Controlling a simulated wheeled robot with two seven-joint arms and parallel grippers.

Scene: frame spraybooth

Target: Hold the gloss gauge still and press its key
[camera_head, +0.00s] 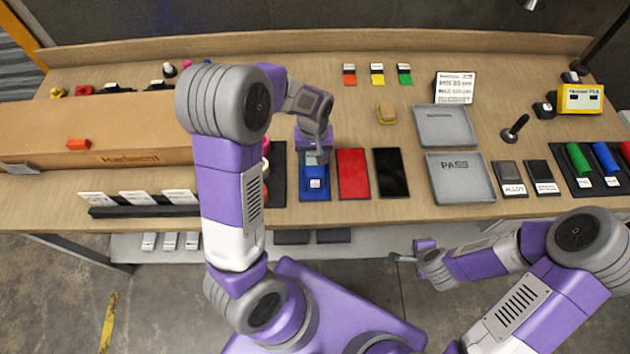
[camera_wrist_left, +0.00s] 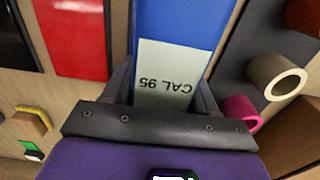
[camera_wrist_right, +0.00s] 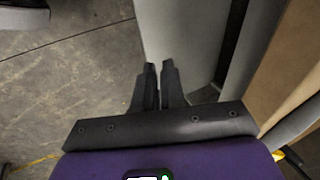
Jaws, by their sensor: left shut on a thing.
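The gloss gauge (camera_head: 314,171) is a blue block on a dark blue panel (camera_head: 306,196), with a small white patch on its near part. Its pale face reading "CAL 95" shows upside down in the left wrist view (camera_wrist_left: 167,75). My left gripper (camera_head: 317,154) is shut on the gauge's far end, one finger on each side of the pale face. I cannot make out the key clearly. My right gripper (camera_head: 402,258) is off the table's front edge, low and away from the gauge. Its fingers are together and empty in the right wrist view (camera_wrist_right: 160,68).
A red panel (camera_head: 353,174) and a black panel (camera_head: 391,173) lie right of the gauge. A PASS tray (camera_head: 461,190) is farther right. A long cardboard box (camera_head: 120,120) lies left.

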